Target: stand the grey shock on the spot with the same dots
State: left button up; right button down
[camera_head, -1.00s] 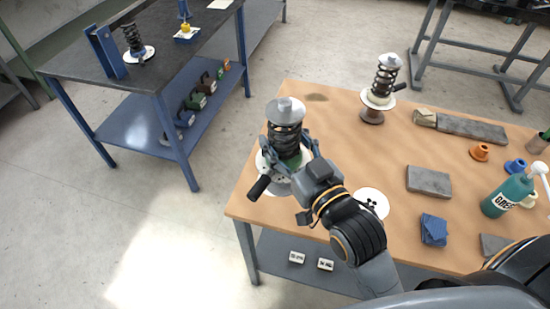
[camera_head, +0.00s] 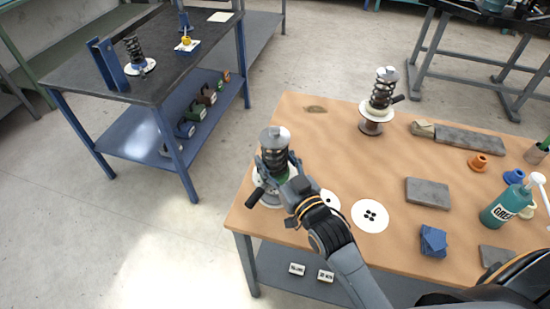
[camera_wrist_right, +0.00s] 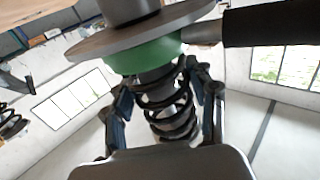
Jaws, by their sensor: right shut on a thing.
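A shock (camera_head: 275,155) with a grey cap, dark coil spring, green collar and black side handle is near the left edge of the wooden table. My right gripper (camera_head: 281,178) is shut around it; the wrist view shows the fingers (camera_wrist_right: 167,105) on both sides of the spring (camera_wrist_right: 172,115). It looks upright. A pale plate (camera_head: 264,200) is at its lower end; whether it touches the table I cannot tell. A white spot with several black dots (camera_head: 370,216) lies bare to the right. Another white spot (camera_head: 331,201) shows one dot, partly hidden by my arm. My left gripper is not in view.
Another shock (camera_head: 383,93) stands on a brown stand at the back. A grey block (camera_head: 428,192), blue cloth (camera_head: 433,241), green bottle (camera_head: 503,205) and orange part (camera_head: 478,161) are to the right. A third shock (camera_head: 137,56) stands on the blue bench.

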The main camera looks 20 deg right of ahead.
jog(key=shift+r, duration=0.15)
jog(key=c, duration=0.9)
grip_release()
jog(key=shift+f, duration=0.3)
jog(key=o, duration=0.5)
jog(key=shift+r, duration=0.1)
jog(key=shift+s+r, duration=0.1)
jog(key=s, duration=0.4)
jog(key=s+d+b, duration=0.1)
jog(key=s, duration=0.2)
jog(key=s+d+b, duration=0.1)
jog(key=s, duration=0.3)
jog(key=shift+s+d, duration=0.1)
jog(key=shift+s, duration=0.25)
